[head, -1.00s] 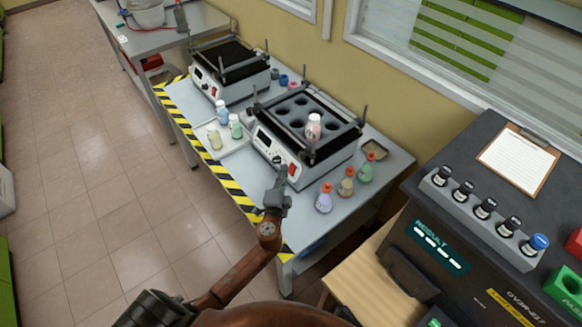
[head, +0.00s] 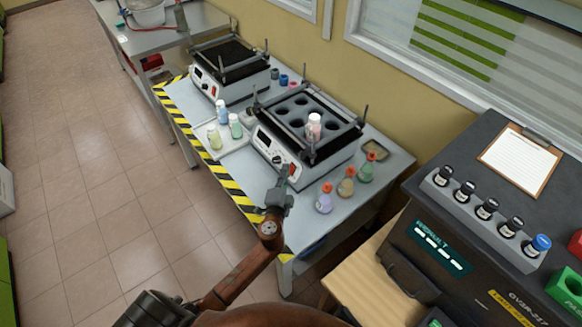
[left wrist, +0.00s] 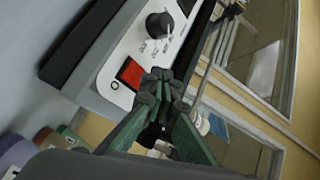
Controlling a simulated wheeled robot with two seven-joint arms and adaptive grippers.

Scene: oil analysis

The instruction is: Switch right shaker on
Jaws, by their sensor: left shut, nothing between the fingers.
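The right shaker (head: 308,132) stands on the grey table, with a black holed tray on top and one pink-white bottle (head: 313,127) in it. Its white front panel carries a red rocker switch (head: 291,169), which also shows in the left wrist view (left wrist: 130,73) beside a black knob (left wrist: 159,25). My left gripper (head: 287,180) is shut and empty, right at the panel's switch end. In the left wrist view its closed fingertips (left wrist: 160,76) are just right of the red switch; I cannot tell whether they touch the panel. My right gripper is not in view.
The left shaker (head: 229,68) stands farther back on the table. A white tray (head: 236,143) with small bottles sits before the shakers. Several flasks with orange stoppers (head: 346,188) stand close to the right of my gripper. A dark analyser (head: 480,220) is at right.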

